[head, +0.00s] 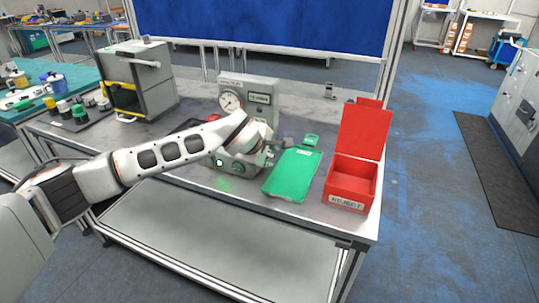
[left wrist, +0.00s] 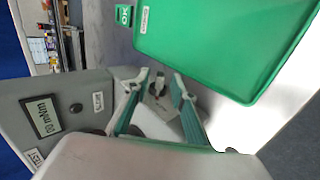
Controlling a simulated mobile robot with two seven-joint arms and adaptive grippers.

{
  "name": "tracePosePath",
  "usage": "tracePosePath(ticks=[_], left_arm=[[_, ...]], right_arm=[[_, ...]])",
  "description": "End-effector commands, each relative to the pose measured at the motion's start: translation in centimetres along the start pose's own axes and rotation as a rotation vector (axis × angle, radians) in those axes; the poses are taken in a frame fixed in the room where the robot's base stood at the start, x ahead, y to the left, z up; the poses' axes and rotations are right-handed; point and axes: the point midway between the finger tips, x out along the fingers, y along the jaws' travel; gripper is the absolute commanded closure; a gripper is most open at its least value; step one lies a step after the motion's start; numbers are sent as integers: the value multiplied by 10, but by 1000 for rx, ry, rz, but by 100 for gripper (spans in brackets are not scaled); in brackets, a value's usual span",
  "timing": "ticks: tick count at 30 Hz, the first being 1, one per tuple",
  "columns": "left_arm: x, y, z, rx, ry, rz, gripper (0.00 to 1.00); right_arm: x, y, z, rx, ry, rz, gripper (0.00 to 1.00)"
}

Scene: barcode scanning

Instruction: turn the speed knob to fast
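I cannot tell whether that part is the speed knob, and no knob setting is readable. My left gripper (head: 269,151) is in front of the machine and hides its lower right part. In the left wrist view its fingers (left wrist: 155,88) are apart, with a small dark part visible between them. My right gripper is not in view.
A green tray (head: 292,175) lies right of the gripper, with a small green piece (head: 311,140) behind it. An open red box (head: 352,180) stands at the bench's right end. A grey cabinet (head: 140,80) stands at the left. The bench's front strip is clear.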

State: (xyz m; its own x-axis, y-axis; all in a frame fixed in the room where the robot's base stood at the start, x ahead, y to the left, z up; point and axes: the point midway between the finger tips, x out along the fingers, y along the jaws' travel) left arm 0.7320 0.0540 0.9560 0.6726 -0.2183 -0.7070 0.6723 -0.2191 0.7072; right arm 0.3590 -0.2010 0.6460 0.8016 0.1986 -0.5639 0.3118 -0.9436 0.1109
Motion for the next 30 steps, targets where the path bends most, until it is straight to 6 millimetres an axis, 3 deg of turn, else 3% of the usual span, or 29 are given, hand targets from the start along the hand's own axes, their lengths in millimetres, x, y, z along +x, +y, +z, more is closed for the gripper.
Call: tracePosePath(ticks=[1, 4, 14, 30], left_arm=[[0, 0, 0, 0, 0, 0, 75], [0, 0, 0, -1, 0, 0, 100], [-2, 2, 0, -1, 0, -22, 100], [-2, 12, 0, -2, 3, -314, 100]], right_arm=[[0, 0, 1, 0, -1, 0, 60], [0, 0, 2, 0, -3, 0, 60], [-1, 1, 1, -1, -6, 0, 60], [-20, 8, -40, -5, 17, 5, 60]])
